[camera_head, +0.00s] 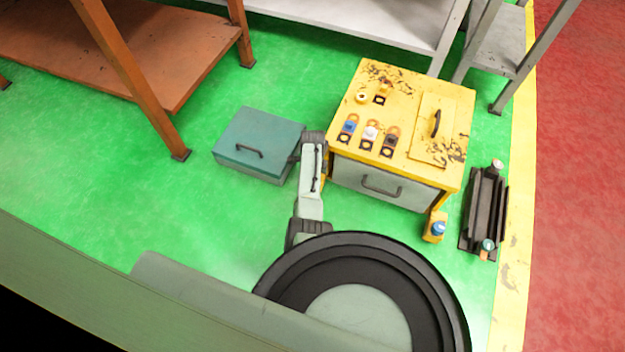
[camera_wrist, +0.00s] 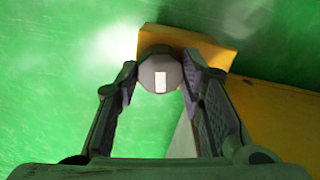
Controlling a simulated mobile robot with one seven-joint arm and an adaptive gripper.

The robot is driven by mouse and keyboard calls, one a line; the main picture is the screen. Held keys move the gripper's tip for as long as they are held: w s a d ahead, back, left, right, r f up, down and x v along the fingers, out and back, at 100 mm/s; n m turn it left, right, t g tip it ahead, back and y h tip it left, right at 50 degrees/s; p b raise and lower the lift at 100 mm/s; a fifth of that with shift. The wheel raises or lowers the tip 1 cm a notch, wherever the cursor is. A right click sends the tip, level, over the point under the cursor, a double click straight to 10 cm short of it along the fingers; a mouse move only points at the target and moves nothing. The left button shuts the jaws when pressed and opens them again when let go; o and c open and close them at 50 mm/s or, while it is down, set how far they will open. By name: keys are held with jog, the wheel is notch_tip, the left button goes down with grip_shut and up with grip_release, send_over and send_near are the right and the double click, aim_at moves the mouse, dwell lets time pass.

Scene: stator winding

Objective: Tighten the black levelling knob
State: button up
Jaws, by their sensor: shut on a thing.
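The levelling knob (camera_wrist: 148,77) shows in the wrist view as a round, dark grey end face with a small white rectangular mark. It sits on a yellow block-like foot (camera_wrist: 205,50). My gripper (camera_wrist: 160,74) has one finger on each side of the knob and is shut on it. In the head view my arm reaches to the left front corner of the yellow cabinet (camera_head: 405,95). There the arm hides the gripper, and the knob cannot be made out. A blue knob (camera_head: 439,228) is on the cabinet's right front foot.
A teal box (camera_head: 258,140) with a handle lies on the floor just left of my arm. A black rack (camera_head: 483,210) stands right of the cabinet. An orange table (camera_head: 170,60) is at upper left. Green floor (camera_head: 210,215) is clear at lower left.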

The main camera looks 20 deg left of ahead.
jog(key=shift+a+r+m, duration=0.1)
jog(key=shift+m, duration=0.5)
jog(key=shift+c, duration=0.2)
jog(key=o, duration=1.2)
notch_tip(320, 180, up, 7)
jog(key=shift+r, duration=0.2)
